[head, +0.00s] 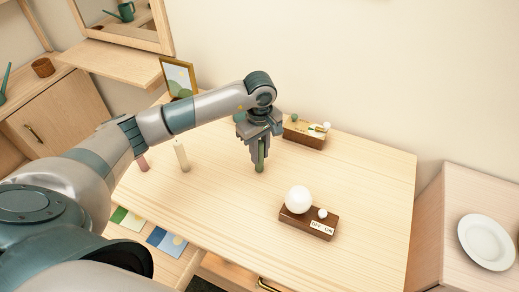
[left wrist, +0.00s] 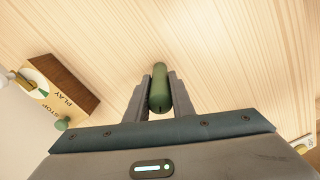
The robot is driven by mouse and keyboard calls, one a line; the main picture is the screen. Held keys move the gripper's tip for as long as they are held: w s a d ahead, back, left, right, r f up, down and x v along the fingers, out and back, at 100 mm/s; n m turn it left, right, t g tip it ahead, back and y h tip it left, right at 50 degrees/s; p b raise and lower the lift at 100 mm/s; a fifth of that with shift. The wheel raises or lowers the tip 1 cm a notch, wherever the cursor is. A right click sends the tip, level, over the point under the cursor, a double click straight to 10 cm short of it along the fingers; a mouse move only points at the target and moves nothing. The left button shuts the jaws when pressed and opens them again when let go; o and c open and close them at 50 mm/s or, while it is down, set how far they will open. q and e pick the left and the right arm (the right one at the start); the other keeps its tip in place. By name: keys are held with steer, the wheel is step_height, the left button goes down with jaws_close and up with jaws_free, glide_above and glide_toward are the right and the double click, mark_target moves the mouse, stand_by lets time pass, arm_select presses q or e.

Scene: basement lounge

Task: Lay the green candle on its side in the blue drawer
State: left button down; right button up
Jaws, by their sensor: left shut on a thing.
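The green candle (head: 261,155) is upright between the fingers of my left gripper (head: 258,158), over the middle of the table. In the left wrist view the candle (left wrist: 160,88) sits between the two grey fingers, which are shut on it. I cannot tell whether its lower end touches the tabletop. No drawer is clearly blue. A blue picture card (head: 167,241) lies below the table's left front edge. A brass handle (head: 268,285) shows at the bottom edge. My right gripper is not in view.
On the table (head: 350,180) stand a cream candle (head: 182,155), a pink candle (head: 143,163), a brown box with a white ball (head: 298,200), another brown box (head: 303,137) behind the gripper and a picture frame (head: 179,79). The table's right part is clear.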

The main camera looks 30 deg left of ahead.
arm_select(q)
steer(key=shift+f, duration=0.15)
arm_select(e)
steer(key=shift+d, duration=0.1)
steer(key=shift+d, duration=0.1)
arm_select(q)
steer(key=shift+f, duration=0.15)
steer(key=c, duration=1.5)
jaws_free()
steer(key=shift+c, duration=0.2)
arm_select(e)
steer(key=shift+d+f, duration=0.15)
